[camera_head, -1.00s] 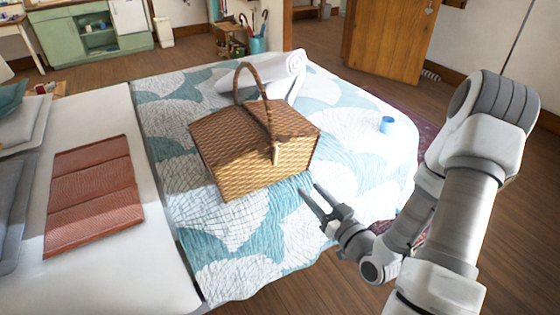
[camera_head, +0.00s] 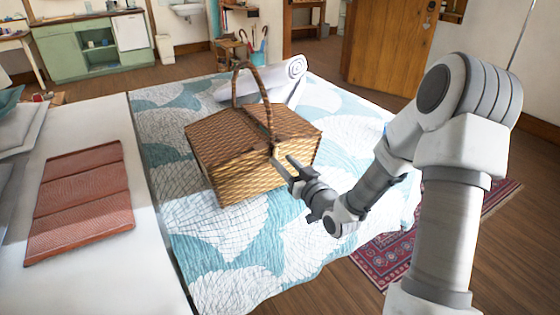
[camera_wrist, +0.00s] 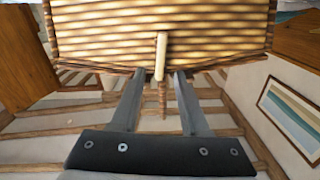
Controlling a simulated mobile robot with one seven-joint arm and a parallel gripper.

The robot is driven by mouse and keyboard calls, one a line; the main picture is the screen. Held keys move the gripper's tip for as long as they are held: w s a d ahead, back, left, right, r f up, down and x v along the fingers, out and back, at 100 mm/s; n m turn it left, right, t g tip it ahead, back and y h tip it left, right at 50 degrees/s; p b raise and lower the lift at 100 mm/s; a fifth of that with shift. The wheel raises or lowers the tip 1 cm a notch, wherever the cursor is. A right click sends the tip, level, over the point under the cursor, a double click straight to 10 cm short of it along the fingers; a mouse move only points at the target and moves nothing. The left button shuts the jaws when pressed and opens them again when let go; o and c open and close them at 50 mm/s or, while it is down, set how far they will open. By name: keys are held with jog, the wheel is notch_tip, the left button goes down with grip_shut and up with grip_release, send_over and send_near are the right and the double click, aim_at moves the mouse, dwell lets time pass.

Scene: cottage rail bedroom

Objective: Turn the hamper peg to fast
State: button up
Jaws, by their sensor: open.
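The wicker hamper (camera_head: 240,180) stands on the bed with its lid down and its arched handle (camera_head: 237,85) up. Its pale wooden peg (camera_wrist: 161,57) hangs on the front, close to upright in the wrist view; in the head view the peg (camera_head: 273,151) is small, just beside my fingertips. My gripper (camera_wrist: 158,73) is open, its two fingers to the left and right of the peg's lower end, with gaps on both sides. In the head view my gripper (camera_head: 284,164) is at the hamper's front face; I cannot tell whether it touches.
The bed has a teal and white quilt (camera_head: 225,270). A rolled white blanket (camera_head: 292,72) lies behind the hamper. A folded red-brown cloth (camera_head: 82,200) lies at left. The quilt in front of the hamper is clear.

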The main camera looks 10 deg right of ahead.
jog(key=shift+x, duration=1.4)
grip_shut()
